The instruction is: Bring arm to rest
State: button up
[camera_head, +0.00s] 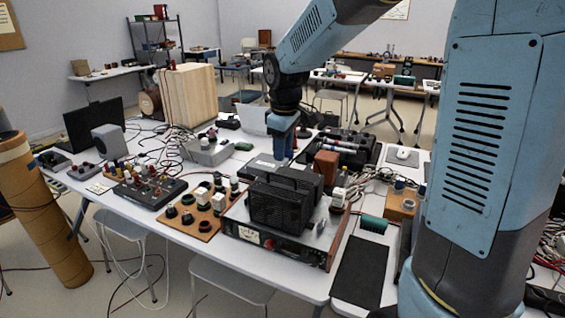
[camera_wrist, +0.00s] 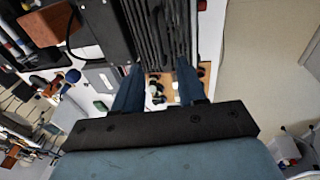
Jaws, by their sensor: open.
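My arm reaches over the table (camera_head: 215,245) from the right. My gripper (camera_head: 283,155) points down just behind a black ribbed box with a handle (camera_head: 283,208). The lower fingertips are partly hidden in the head view. In the wrist view, my gripper (camera_wrist: 157,92) shows two blue fingers spread apart, with nothing clearly held between them. The black ribbed box (camera_wrist: 160,32) is close beyond the fingers there. I cannot tell whether they touch it. The box sits on a wide device with a front meter (camera_head: 275,242).
The table is crowded: a wooden board with black knobs (camera_head: 190,215), a black panel with knobs (camera_head: 150,188), a tall wooden speaker (camera_head: 187,95) and cables. A dark mat (camera_head: 360,272) lies bare at the front right. A brown cylinder (camera_head: 42,215) stands at the left.

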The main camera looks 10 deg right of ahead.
jog(key=s+d+r+m+t, duration=0.2)
jog(key=s+d+r+m, duration=0.55)
jog(key=s, duration=0.55)
jog(key=s+d+m+t, duration=0.1)
jog(key=s+d+m, duration=0.3)
jog(key=s, duration=0.7)
jog(key=shift+s+d+r+t, duration=0.2)
jog(key=shift+d+r+t, duration=0.1)
jog(key=shift+d, duration=0.6)
jog(key=shift+c, duration=0.5)
